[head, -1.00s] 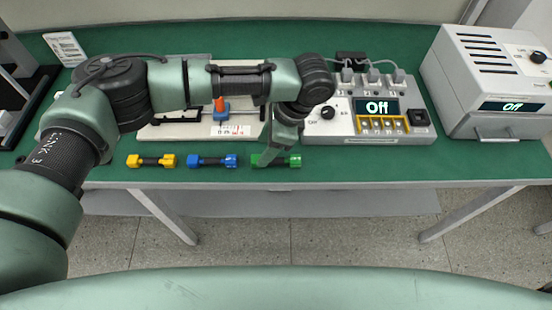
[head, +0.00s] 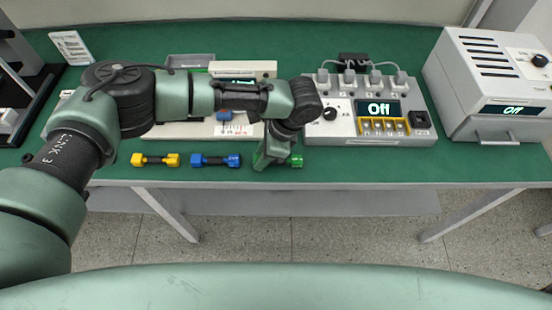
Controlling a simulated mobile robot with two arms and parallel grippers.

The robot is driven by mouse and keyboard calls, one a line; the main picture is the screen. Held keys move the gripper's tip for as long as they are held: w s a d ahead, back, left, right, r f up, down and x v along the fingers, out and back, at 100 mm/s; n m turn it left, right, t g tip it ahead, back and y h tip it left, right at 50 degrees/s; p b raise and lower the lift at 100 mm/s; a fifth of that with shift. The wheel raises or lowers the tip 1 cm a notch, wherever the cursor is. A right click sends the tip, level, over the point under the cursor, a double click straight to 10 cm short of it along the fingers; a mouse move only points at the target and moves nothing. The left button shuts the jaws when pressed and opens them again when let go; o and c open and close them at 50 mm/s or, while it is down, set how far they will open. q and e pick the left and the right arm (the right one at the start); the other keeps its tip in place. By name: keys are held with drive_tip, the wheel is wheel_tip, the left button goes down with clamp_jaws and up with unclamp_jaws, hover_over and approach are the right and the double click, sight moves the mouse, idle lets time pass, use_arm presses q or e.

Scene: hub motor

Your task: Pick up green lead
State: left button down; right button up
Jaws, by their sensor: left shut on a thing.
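The green lead (head: 297,160) lies at the front edge of the green table, at the right end of a row of leads. Its right end shows; my left gripper hides most of the rest. My left gripper (head: 268,162) points down over the lead and is shut on it. I cannot see the fingertips clearly or any gap between lead and table. My right gripper is not in view.
A blue lead (head: 216,160) and a yellow lead (head: 155,160) lie to the left. Behind stand a grey box with an "Off" display (head: 350,128), a larger grey unit (head: 481,85) at right, and a pale fixture (head: 190,130) partly behind my arm.

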use_arm(q)
drive_tip(key=shift+r, duration=0.1)
wheel_tip(320, 180, up, 20)
drive_tip(key=b, duration=0.1)
idle(0.4)
idle(0.4)
